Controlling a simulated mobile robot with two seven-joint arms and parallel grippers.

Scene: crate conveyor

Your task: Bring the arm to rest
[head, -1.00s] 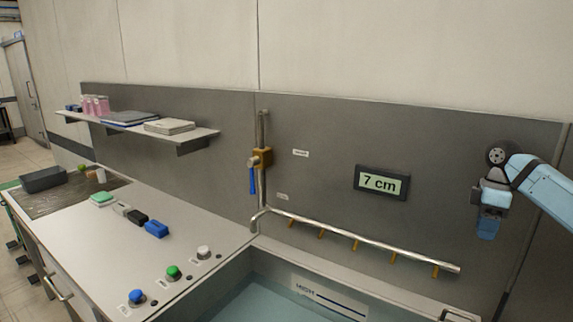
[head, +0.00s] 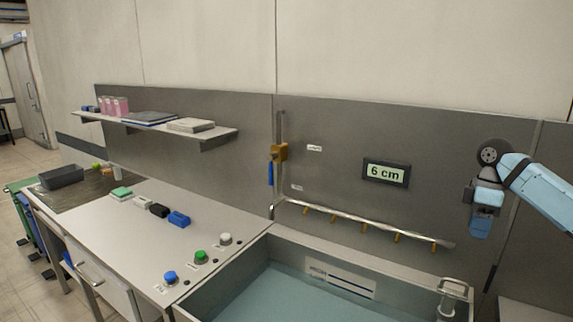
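My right gripper (head: 480,226) hangs at the right of the head view, pointing down. It is in front of the grey back panel, above the right part of the water basin. Its light blue arm comes in from the right edge. The fingers are small and seen from one side, so I cannot tell whether they are open or shut. I see nothing hanging from it. My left gripper is not in view.
A water basin (head: 261,241) lies below, with a spray pipe (head: 364,223) behind it. A display (head: 385,173) reads 6 cm. The counter (head: 128,222) bears blue, green and white buttons and several small blocks. A shelf (head: 222,133) juts out at the left. A metal fitting (head: 453,290) stands at the basin's right.

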